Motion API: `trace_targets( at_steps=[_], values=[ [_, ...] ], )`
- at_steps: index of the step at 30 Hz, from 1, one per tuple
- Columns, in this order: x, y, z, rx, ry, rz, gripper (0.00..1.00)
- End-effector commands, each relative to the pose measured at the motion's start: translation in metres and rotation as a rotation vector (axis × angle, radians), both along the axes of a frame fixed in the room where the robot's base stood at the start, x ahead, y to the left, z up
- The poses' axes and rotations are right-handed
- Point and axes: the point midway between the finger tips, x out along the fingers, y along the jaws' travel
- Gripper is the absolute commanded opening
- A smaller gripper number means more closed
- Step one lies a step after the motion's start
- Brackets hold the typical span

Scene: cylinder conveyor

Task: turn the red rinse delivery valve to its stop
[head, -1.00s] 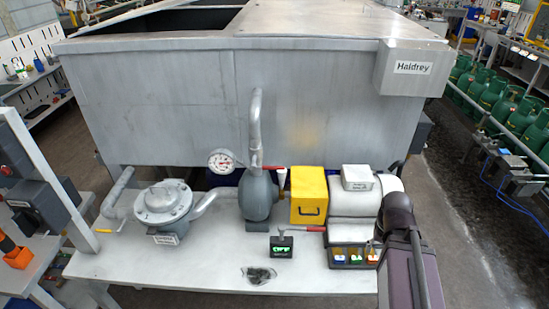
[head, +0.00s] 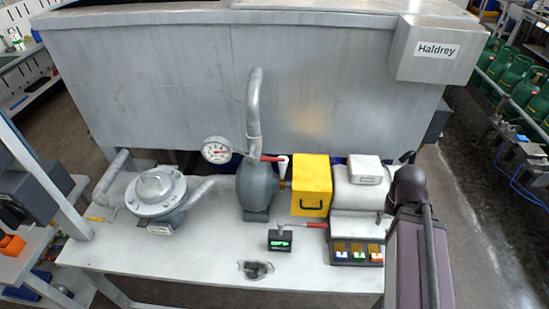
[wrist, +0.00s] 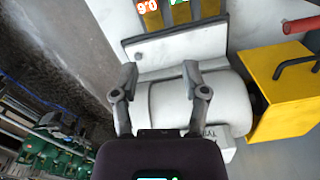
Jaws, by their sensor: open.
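Two red handles show in the head view. One red handle (head: 272,158) lies across the foot of the upright grey pipe, above the rounded grey pump body (head: 257,188). The other red handle (head: 315,225) lies low in front of the yellow box. I cannot tell which is the rinse delivery valve. The wrist view shows a red handle (wrist: 301,24) at the upper right, apart from my fingers. My gripper (wrist: 159,80) is open and empty over the white rounded housing (wrist: 170,112). In the head view my arm is at the right and my fingers are hidden.
The yellow box (head: 311,187) stands between the pump and the white housing. A dial gauge (head: 216,150), a grey lidded unit (head: 155,192), a small black display box (head: 280,240) and a tray of coloured labels (head: 357,253) share the white table (head: 200,262). A large tank (head: 160,80) stands behind.

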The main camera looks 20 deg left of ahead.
Motion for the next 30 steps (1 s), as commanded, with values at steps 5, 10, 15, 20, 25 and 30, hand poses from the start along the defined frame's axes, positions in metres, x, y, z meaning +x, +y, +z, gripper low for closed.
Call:
trace_targets(
  at_steps=[5, 10, 15, 20, 25, 30],
  values=[
    [0.0, 0.0, 0.0, 0.0, 0.0, 0.0, 0.58],
    [0.002, 0.005, -0.002, 0.025, 0.002, 0.022, 0.58],
    [0.01, 0.03, -0.008, 0.115, 0.006, 0.101, 0.58],
    [0.022, 0.063, -0.013, 0.276, -0.005, 0.25, 0.58],
    [0.036, 0.108, -0.01, 0.501, -0.053, 0.458, 0.58],
    [0.049, 0.151, 0.001, 0.734, -0.153, 0.67, 0.58]
  ],
)
